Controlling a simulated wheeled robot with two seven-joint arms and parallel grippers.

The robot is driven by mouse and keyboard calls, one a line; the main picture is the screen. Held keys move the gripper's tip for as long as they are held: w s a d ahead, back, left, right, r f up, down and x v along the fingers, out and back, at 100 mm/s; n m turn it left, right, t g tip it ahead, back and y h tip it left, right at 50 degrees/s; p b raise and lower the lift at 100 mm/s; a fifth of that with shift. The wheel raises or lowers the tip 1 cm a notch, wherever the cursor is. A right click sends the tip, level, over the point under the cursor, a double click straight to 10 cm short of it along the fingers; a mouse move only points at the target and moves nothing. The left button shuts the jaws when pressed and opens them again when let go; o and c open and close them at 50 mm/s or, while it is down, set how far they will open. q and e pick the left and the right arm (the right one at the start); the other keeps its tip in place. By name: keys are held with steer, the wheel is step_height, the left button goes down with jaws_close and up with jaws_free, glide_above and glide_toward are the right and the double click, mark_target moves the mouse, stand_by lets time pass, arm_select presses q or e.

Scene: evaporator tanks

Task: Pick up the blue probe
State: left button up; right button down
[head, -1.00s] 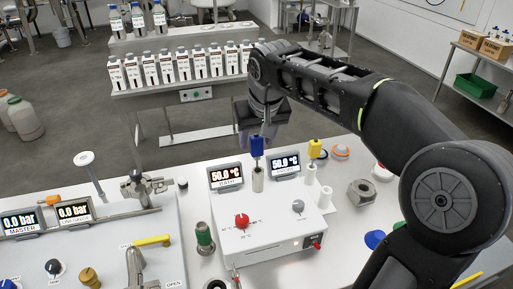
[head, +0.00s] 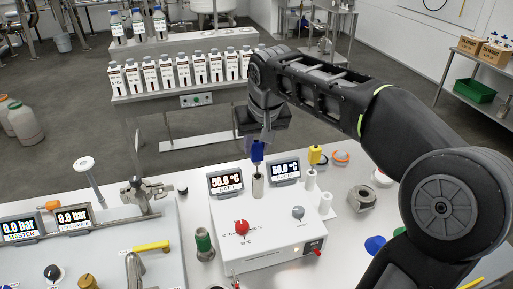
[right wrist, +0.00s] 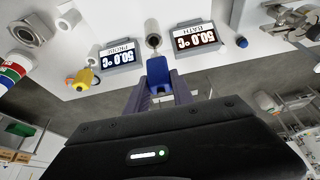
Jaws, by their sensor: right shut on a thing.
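The blue probe (head: 257,152) is upright above the metal sleeve (head: 258,186) on the white bath box (head: 265,225). My right gripper (head: 258,143) comes down from above and is shut on its blue head. In the right wrist view the blue head (right wrist: 157,70) sits between the two fingers (right wrist: 158,88), with the sleeve (right wrist: 153,32) just beyond it. I cannot tell how much of the probe's shaft is inside the sleeve. My left gripper is not in view.
A yellow probe (head: 315,155) stands close to the right. Two 50.0 °C displays, the left one (head: 226,180) and the right one (head: 285,169), flank the sleeve. A bottle rack (head: 185,92) stands behind. A valve panel (head: 100,245) lies at the left.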

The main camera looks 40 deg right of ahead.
step_height(320, 180, up, 10)
steer(key=shift+f, duration=0.1)
stand_by(0.9)
step_height(320, 180, up, 7)
steer(key=p, duration=0.6)
steer(key=shift+p, duration=0.4)
